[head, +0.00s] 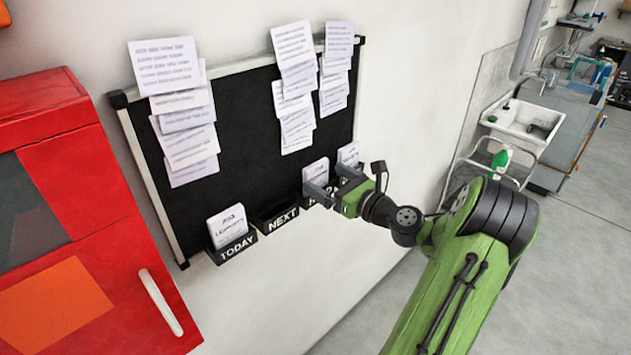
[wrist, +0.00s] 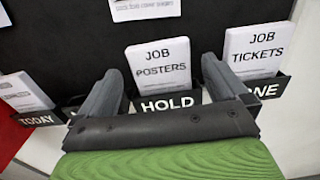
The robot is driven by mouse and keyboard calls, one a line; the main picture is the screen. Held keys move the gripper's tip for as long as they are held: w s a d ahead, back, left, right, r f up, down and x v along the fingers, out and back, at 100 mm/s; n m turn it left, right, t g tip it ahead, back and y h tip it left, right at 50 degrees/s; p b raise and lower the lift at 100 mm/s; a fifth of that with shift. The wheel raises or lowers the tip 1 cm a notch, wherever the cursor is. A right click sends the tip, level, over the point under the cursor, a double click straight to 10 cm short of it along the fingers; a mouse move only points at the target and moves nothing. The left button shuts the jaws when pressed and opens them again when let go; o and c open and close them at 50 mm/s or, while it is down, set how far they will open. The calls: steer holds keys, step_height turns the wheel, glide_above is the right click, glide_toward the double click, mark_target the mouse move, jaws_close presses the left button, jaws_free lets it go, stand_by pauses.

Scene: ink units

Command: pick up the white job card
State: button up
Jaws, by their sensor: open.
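A white card reading "JOB POSTERS" (wrist: 160,70) stands upright in the HOLD tray (wrist: 168,105); the card also shows in the head view (head: 316,170). My gripper (head: 324,178) is open in front of this card. In the wrist view its two grey fingers stand on either side of the card, with no contact visible. A white "JOB TICKETS" card (wrist: 256,52) stands in the DONE tray (wrist: 270,88) to the right, partly behind the right finger. Another white card (head: 228,226) stands in the TODAY tray (head: 235,247); its text is too small to read surely.
The NEXT tray (head: 281,221) looks empty. The trays line the bottom of a black board (head: 235,140) with white papers (head: 165,66) pinned above. A red cabinet (head: 80,190) stands at the left. A sink (head: 522,120) is far right. The floor there is clear.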

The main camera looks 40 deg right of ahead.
mark_target(318, 173)
steer(key=w, duration=0.4)
steer(key=shift+w, duration=0.4)
steer(key=shift+s+a, duration=0.1)
steer(key=shift+s, duration=0.05)
steer(key=shift+c, duration=0.5)
steer(key=c, duration=0.8)
steer(key=shift+r, duration=0.1)
